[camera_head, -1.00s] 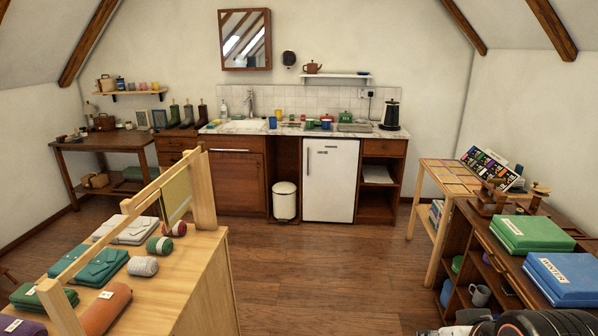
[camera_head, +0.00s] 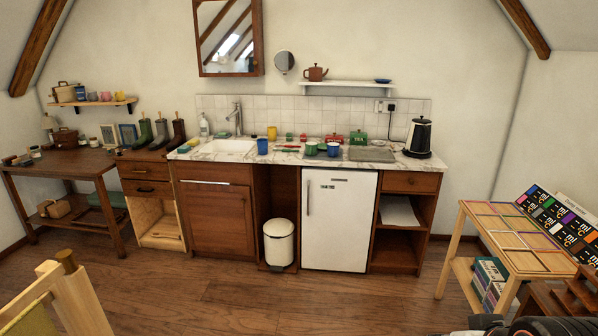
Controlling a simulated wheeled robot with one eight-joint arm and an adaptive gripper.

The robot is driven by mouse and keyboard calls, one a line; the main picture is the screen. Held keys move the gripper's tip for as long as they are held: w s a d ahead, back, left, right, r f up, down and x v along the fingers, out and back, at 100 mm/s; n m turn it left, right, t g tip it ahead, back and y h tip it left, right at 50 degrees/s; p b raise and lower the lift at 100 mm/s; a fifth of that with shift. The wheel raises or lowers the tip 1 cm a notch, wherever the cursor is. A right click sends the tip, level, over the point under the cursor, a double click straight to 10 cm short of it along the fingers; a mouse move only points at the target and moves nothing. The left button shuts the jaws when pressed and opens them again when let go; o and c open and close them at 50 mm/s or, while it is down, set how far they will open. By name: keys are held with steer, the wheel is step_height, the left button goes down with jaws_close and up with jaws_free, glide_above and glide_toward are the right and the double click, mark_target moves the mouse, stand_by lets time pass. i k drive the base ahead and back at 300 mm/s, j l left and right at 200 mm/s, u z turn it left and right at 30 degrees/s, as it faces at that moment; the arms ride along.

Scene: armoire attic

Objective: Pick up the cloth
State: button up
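No cloth can be made out for certain. A flat grey-green rectangle (camera_head: 372,154) lies on the right part of the kitchen counter (camera_head: 400,160), left of the black kettle (camera_head: 418,138). I cannot tell whether it is a cloth or a tray. A flat white sheet-like thing (camera_head: 399,211) lies on the open shelf right of the fridge; its material is unclear. Dark parts of my arm show at the bottom right edge. My gripper's fingers are not visible.
A white fridge (camera_head: 338,222) and a white bin (camera_head: 279,243) stand under the counter. Cups and red and green tins crowd its middle. A wooden frame (camera_head: 70,300) is at lower left, a low table (camera_head: 492,236) at right. The floor (camera_head: 250,300) between is clear.

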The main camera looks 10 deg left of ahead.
mark_target(184, 148)
steer(key=i+u, duration=0.25)
steer(key=i, duration=0.25)
steer(key=i+u, duration=0.25)
steer(key=i, duration=0.25)
steer(key=i+l+u, duration=0.25)
steer(key=i, duration=0.3)
steer(key=i+l+u, duration=0.2)
steer(key=i, duration=0.3)
steer(key=i+j+u, duration=0.2)
steer(key=i+u, duration=0.55)
steer(key=i+l+u, duration=0.1)
steer(key=i+u, duration=0.25)
steer(key=i, duration=0.2)
steer(key=i+j+z, duration=0.25)
steer(key=i+z, duration=0.15)
steer(key=i+j+z, duration=0.35)
steer(key=i, duration=0.25)
steer(key=i+j+z, duration=0.45)
steer(key=z, duration=0.25)
steer(key=i+j+z, duration=0.15)
steer(key=j+z, duration=0.2)
steer(key=i+j+z, duration=0.1)
steer(key=j+z, duration=0.6)
steer(key=j, duration=0.15)
steer(key=i+j+z, duration=0.1)
steer(key=j, duration=0.3)
